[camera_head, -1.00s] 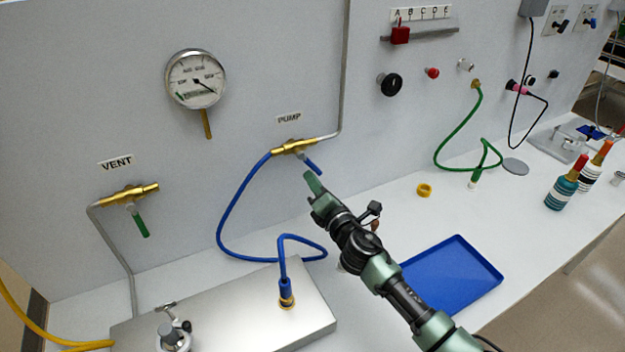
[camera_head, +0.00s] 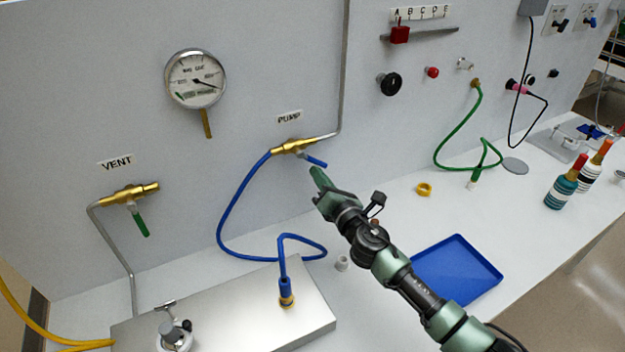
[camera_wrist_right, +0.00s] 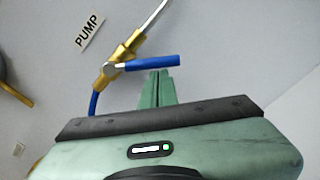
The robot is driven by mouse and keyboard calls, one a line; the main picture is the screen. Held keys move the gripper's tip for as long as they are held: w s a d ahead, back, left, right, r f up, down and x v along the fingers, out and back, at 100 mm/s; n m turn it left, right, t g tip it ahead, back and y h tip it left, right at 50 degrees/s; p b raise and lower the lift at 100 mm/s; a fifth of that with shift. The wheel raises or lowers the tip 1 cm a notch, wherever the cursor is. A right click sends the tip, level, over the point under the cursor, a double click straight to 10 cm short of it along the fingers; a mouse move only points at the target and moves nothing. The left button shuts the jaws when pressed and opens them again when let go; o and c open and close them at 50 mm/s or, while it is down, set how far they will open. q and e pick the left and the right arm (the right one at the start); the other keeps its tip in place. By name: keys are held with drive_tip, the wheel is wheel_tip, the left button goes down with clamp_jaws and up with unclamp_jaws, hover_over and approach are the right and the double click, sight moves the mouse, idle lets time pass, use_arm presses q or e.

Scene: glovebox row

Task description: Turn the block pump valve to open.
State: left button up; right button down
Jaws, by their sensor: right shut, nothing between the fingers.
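The brass pump valve (camera_head: 293,147) is on the wall under the PUMP label (camera_head: 289,117). Its blue lever (camera_head: 315,161) points right and slightly down, at an angle to the valve body. The valve (camera_wrist_right: 122,57) and blue lever (camera_wrist_right: 152,62) also show in the right wrist view. My right gripper (camera_head: 317,173) is shut and empty, its green fingertips (camera_wrist_right: 157,74) just below the lever. I cannot tell whether they touch it. A blue hose (camera_head: 229,210) links the valve to the metal block (camera_head: 245,312). My left gripper is out of view.
The vent valve (camera_head: 129,195) with a green lever and a round gauge (camera_head: 195,79) are on the wall to the left. A white cap (camera_head: 342,263) and yellow ring (camera_head: 424,189) are on the bench.

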drive_tip(key=n, duration=0.1)
drive_tip(key=d+r+n, duration=0.1)
drive_tip(key=n+p, duration=0.1)
drive_tip(key=n, duration=0.1)
drive_tip(key=shift+w+d+r, duration=0.35)
use_arm(q)
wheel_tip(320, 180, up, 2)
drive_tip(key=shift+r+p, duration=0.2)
drive_tip(key=shift+p, duration=0.45)
use_arm(e)
drive_tip(key=r+n, duration=0.1)
drive_tip(key=d+n, duration=0.1)
drive_tip(key=shift+w+r+n, duration=0.2)
drive_tip(key=shift+r+n, duration=0.2)
drive_tip(key=shift+r, duration=0.1)
